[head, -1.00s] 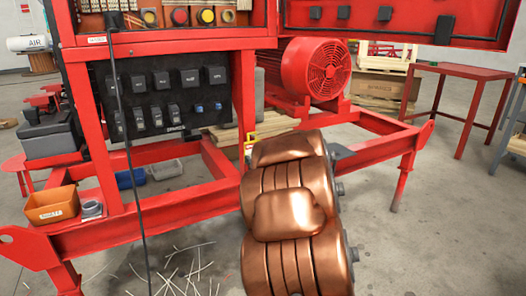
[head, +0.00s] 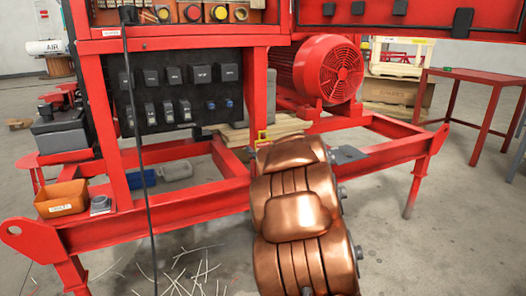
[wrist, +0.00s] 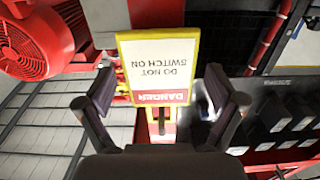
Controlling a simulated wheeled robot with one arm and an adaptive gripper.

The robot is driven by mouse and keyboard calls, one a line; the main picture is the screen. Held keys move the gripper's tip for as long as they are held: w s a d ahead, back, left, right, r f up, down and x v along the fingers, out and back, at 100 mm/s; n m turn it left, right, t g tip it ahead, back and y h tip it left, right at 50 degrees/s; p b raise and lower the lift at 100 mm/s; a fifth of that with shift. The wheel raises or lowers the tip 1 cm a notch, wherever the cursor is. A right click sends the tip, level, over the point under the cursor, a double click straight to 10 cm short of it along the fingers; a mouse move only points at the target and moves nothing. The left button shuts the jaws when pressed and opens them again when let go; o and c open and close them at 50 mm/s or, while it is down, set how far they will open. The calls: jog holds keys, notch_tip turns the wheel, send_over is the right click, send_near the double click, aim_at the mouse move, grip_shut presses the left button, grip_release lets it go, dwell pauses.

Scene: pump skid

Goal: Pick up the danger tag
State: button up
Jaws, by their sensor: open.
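The danger tag (wrist: 157,65) is a white plate with a yellow edge and a red band, its text upside down in the wrist view. My gripper (wrist: 159,92) is open, with one dark finger on each side of the tag's lower part. Gaps show between the fingers and the tag, and nothing is gripped. A red and yellow piece (wrist: 162,125) shows just below the tag. In the head view my copper-coloured arm hides the gripper. A small yellow piece (head: 262,137) shows beside the arm there; I cannot tell if it is the tag.
The red skid frame (head: 200,207) surrounds the work spot. A dark switch panel (head: 180,95) stands left, and a red motor (head: 318,68) sits behind. An orange bin (head: 62,198) rests on the frame at left. A black cable (head: 143,150) hangs in front.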

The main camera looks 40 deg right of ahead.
jog(key=shift+c, duration=0.4)
jog(key=c, duration=1.2)
jog(key=shift+r+p, duration=0.6)
jog(key=shift+r, duration=0.25)
jog(key=shift+v, duration=9.05)
